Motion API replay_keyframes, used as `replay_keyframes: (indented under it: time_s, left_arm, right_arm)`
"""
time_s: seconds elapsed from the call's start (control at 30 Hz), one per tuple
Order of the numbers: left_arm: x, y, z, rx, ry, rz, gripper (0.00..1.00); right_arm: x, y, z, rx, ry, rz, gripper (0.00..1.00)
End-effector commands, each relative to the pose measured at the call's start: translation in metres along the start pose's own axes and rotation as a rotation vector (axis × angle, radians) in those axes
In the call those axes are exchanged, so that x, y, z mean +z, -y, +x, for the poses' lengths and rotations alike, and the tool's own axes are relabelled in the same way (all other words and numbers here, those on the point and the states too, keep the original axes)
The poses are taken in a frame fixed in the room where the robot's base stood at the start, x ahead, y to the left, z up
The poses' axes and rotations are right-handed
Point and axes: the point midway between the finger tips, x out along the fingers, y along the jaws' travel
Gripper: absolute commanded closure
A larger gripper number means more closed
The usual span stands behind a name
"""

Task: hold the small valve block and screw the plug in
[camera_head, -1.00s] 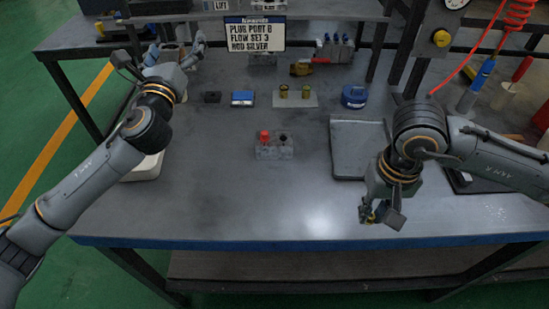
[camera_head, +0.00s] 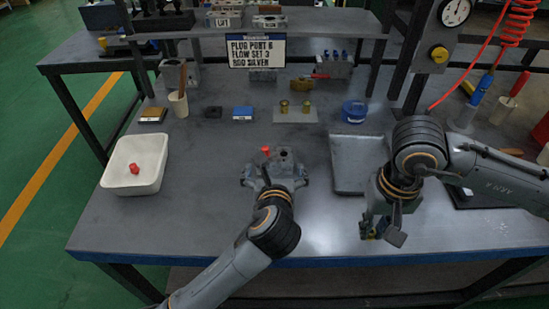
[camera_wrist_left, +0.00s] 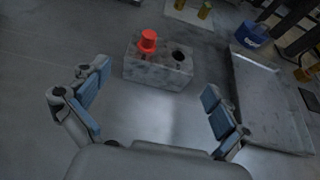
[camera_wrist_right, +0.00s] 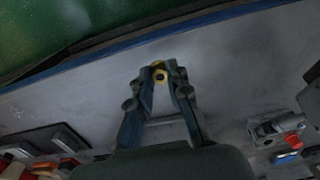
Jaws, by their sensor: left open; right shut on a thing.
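The small grey valve block (camera_head: 285,168) stands on the middle of the table. It has a red cap on its left port and a dark open hole on its right; both show in the left wrist view (camera_wrist_left: 158,72). My left gripper (camera_head: 273,181) is open at the block's near side. In the left wrist view its fingers (camera_wrist_left: 153,92) are spread wide, with the block ahead of them and apart from them. My right gripper (camera_head: 371,229) is shut on a brass-coloured hex plug (camera_wrist_right: 159,75), above the table's front right. The block also shows in the right wrist view (camera_wrist_right: 278,128).
A white bin (camera_head: 154,180) holding a red cap stands at the left. A grey tray (camera_head: 356,180) lies right of the block.

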Motion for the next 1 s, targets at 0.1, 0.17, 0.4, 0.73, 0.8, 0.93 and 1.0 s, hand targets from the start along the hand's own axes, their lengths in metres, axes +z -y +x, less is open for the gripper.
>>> replay_keyframes:
  time_s: [0.1,0.17,0.4,0.73,0.8,0.93,1.0]
  left_arm:
    - [0.000,0.000,0.025,0.002,-0.001,0.001,0.00]
    - [0.000,0.000,0.037,0.001,0.000,0.000,0.00]
    - [0.000,0.000,0.075,0.000,0.000,-0.001,0.00]
    - [0.000,0.000,0.092,-0.002,0.001,-0.002,0.00]
    - [0.000,0.000,0.092,-0.002,0.001,-0.002,0.00]
    - [0.000,0.000,0.092,-0.002,0.001,-0.002,0.04]
    - [0.000,0.000,0.092,-0.002,0.001,-0.002,0.18]
  right_arm:
    - [0.000,0.000,0.000,0.000,0.000,0.000,1.00]
    - [0.000,0.000,0.000,0.000,0.000,0.000,1.00]
    - [0.000,0.000,0.000,0.000,0.000,0.000,1.00]
    - [0.000,0.000,0.000,0.000,0.000,0.000,1.00]
    - [0.000,0.000,0.000,0.000,0.000,0.000,1.00]
    - [0.000,0.000,0.000,0.000,0.000,0.000,1.00]
    - [0.000,0.000,0.000,0.000,0.000,0.000,1.00]
